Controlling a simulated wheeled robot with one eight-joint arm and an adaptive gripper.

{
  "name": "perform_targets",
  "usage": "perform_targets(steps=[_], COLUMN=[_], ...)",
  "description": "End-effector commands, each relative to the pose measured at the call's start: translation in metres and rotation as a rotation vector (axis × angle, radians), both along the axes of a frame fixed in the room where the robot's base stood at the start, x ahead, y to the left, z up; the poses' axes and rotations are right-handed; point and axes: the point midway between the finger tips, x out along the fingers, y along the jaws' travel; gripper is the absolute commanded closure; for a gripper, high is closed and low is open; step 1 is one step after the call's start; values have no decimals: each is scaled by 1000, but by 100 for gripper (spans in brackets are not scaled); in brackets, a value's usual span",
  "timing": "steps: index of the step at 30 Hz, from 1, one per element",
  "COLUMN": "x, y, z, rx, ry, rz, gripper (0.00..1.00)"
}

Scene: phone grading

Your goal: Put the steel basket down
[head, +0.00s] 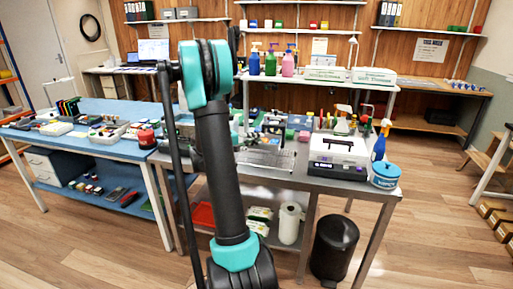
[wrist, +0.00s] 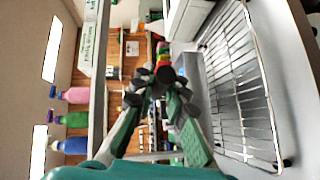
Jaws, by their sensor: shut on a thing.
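My gripper (wrist: 158,84) shows in the wrist view with its two fingers drawn together at the tips. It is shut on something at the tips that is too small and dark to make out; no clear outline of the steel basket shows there. In the head view my arm hides the gripper. A steel wire rack (wrist: 238,90) lies flat on the steel bench, to the right of the fingers and apart from them in the wrist view. The same rack (head: 266,158) shows right of my arm in the head view.
A white machine (head: 338,148) and a blue-lidded tub (head: 385,176) stand at the bench's right end. A spray bottle (head: 381,140) stands behind the tub. A blue table (head: 105,107) with trays is at left. A black bin (head: 334,247) stands on the floor.

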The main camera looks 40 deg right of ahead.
Motion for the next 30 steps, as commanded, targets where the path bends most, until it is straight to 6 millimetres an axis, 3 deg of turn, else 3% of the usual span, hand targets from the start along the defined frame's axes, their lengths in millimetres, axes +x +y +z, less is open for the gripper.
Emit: perform_targets(steps=[10, 22, 23, 24, 27, 30], x=[0, 0, 0, 0, 0, 0], y=[0, 0, 0, 0, 0, 0], z=[-35, -41, -41, -41, -40, -40], rx=[-1, -1, 0, 0, 0, 0], ry=[0, 0, 0, 0, 0, 0], rz=[0, 0, 0, 0, 0, 0], gripper=[100, 100, 85, 80, 67, 66])
